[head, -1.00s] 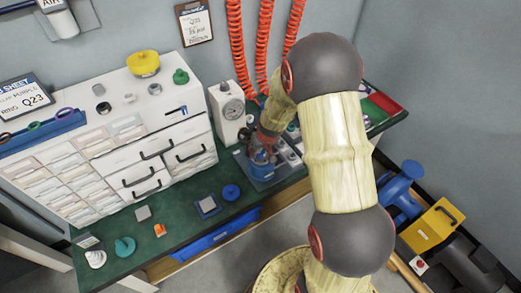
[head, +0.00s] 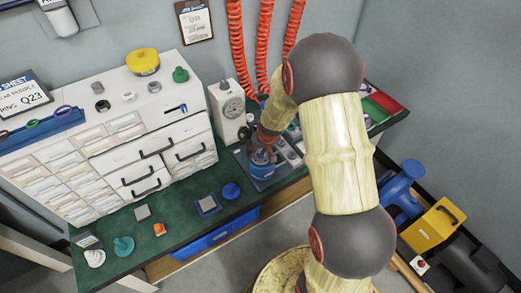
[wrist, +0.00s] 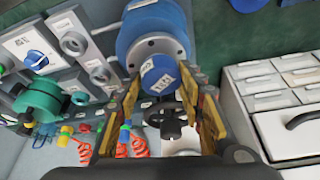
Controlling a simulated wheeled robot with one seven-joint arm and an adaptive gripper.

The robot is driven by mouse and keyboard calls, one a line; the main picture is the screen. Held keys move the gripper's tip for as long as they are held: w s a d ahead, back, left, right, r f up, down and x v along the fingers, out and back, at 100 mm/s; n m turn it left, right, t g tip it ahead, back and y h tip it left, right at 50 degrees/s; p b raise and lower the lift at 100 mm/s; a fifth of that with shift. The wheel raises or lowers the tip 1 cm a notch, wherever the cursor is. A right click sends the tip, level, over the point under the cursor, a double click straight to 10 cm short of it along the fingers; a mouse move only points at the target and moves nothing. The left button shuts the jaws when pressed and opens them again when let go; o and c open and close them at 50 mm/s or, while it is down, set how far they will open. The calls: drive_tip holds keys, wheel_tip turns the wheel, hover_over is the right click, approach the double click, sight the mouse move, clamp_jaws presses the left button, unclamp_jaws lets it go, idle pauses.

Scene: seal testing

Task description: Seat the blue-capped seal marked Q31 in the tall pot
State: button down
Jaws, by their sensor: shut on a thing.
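My gripper (wrist: 160,98) points at the test fixture on the bench and is shut on a blue-capped seal (wrist: 160,76). The round blue cap carries a small white label, too small and turned to read for certain. Just beyond the cap is a blue pot (wrist: 150,22) with a grey bolted flange. The cap overlaps the flange in this view, and I cannot tell whether the seal touches it. In the head view my gripper (head: 262,146) is above the blue pot (head: 262,168), partly hidden by my arm. The seal cannot be made out there.
A white unit with a dial (head: 229,108) stands left of the pot. The white drawer cabinet (head: 135,165) is further left. A green part (wrist: 38,100) and grey sockets lie beside the pot. Orange coiled hoses (head: 237,50) hang behind. A blue disc (head: 231,191) lies on the green bench.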

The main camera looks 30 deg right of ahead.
drive_tip(key=shift+s+f+b, duration=0.1)
drive_tip(key=shift+f+b, duration=0.45)
drive_tip(key=shift+f, duration=0.1)
drive_tip(key=c, duration=1.6)
unclamp_jaws()
drive_tip(key=o, duration=0.5)
drive_tip(key=v, duration=1.2)
